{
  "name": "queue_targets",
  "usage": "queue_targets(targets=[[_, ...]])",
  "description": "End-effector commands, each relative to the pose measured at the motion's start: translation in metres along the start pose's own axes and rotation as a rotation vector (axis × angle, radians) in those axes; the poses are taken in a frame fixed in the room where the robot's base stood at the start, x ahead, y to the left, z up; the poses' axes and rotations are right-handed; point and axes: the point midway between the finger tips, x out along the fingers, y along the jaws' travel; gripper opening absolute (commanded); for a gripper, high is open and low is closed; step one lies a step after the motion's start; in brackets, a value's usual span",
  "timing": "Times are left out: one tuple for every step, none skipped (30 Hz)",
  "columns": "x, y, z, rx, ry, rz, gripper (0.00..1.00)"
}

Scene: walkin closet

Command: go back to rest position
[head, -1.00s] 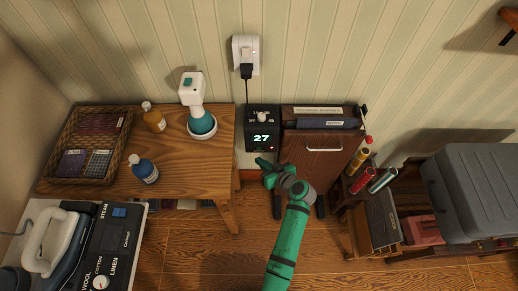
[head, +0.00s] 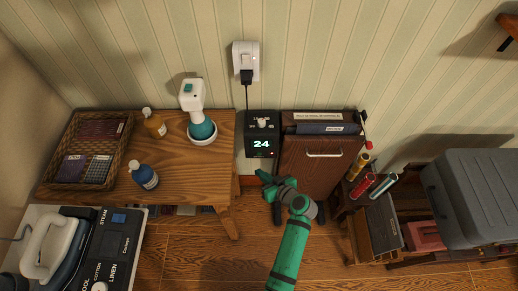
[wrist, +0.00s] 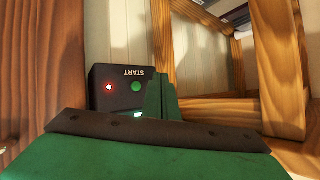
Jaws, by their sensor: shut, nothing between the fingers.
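My gripper (head: 263,175) is shut and empty at the end of my green arm. It is in front of and below the black timer box (head: 262,143), left of the brown cabinet, with a visible gap to the box. The box display reads 24 in green. In the wrist view, my green gripper finger (wrist: 160,98) stands in front of the box (wrist: 118,80). That view shows the box's START label upside down, a red light and a green button. The finger hides part of the box's right side.
A wooden table (head: 215,165) at left bears a basket (head: 62,150), bottles and a white-and-teal device (head: 196,110). A brown cabinet (head: 312,165) is close at right. A rack with a grey case (head: 475,190) stands farther right. An iron (head: 50,245) is front left. Floor is clear in front.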

Motion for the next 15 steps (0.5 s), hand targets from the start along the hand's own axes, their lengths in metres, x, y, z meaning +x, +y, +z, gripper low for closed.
queue_targets(targets=[[0.000,0.000,0.000,0.000,0.000,0.000,0.00],[0.000,0.000,0.000,0.000,0.000,0.000,0.00],[0.000,0.000,0.000,0.000,0.000,0.000,0.00],[0.000,0.000,0.000,0.000,0.000,0.000,0.00],[0.000,0.000,0.000,0.000,0.000,0.000,0.00],[0.000,0.000,0.000,0.000,0.000,0.000,0.00],[0.000,0.000,0.000,0.000,0.000,0.000,0.00],[0.000,0.000,0.001,0.001,-0.001,0.002,0.00],[-0.001,-0.001,0.003,0.003,-0.004,0.007,0.00],[-0.002,-0.001,0.006,0.006,-0.007,0.013,0.00],[-0.003,-0.002,0.010,0.009,-0.012,0.022,0.00],[-0.006,-0.004,0.019,0.017,-0.021,0.038,0.00],[-0.008,-0.006,0.025,0.024,-0.027,0.054,0.00],[-0.012,-0.008,0.033,0.031,-0.036,0.073,0.00],[-0.017,-0.011,0.045,0.042,-0.047,0.102,0.00]])
